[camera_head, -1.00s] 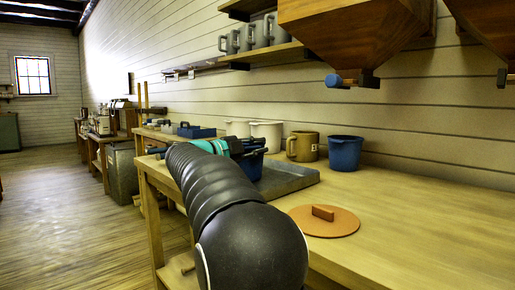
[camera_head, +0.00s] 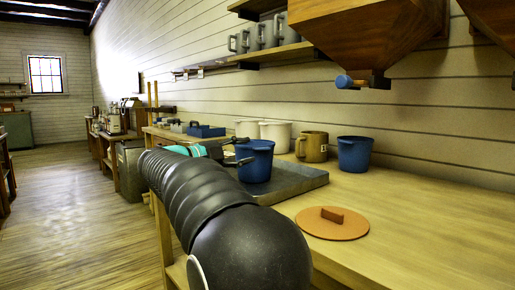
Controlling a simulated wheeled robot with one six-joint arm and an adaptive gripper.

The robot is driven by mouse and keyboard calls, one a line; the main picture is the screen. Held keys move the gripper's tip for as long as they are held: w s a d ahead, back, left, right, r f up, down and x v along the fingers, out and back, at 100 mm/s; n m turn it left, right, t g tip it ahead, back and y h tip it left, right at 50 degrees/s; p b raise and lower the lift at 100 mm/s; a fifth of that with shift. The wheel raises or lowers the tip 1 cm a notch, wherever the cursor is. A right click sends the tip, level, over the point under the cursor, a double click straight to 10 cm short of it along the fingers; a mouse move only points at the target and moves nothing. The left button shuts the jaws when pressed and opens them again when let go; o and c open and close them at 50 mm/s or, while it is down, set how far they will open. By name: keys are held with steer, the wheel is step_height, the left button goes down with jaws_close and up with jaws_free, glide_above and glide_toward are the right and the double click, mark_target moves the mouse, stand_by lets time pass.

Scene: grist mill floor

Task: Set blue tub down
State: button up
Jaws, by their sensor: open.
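A blue tub (camera_head: 256,168) stands upright on the grey tray (camera_head: 300,181) on the workbench. My gripper (camera_head: 244,152), with a teal part behind it, is open at the tub's left side. Its dark fingers reach to about the tub's upper edge; I cannot tell whether they touch it. My black arm hides part of the tray's near left side. A second blue tub (camera_head: 354,155) stands on the bench to the right, behind the tray.
A tan mug (camera_head: 312,147) and white pots (camera_head: 276,134) stand along the wall behind the tray. A round orange-brown lid (camera_head: 332,224) lies on the bench. A wooden hopper (camera_head: 365,40) hangs above. The bench's right part is clear.

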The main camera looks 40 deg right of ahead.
steer(key=shift+a, duration=1.85)
steer(key=w+a+r+n+t+y, duration=0.4)
steer(key=a+r+n+t, duration=0.25)
steer(key=n+t, duration=0.7)
steer(key=s+a+f+n+t+y, duration=0.4)
steer(key=a+f+n+y, duration=0.4)
steer(key=a+n+y, duration=0.3)
steer(key=s+a+f+n+g+y, duration=0.4)
steer(key=s+a+f+g+y, duration=0.15)
steer(key=s+f, duration=0.6)
steer(key=s+d+f+n+g+h, duration=0.1)
steer(key=s+f+g, duration=0.5)
steer(key=s+f, duration=0.9)
steer(key=shift+s+d+f+n+g+h, duration=0.2)
steer(key=shift+d+f+n+g+h, duration=0.15)
steer(key=shift+f+n+h, duration=0.45)
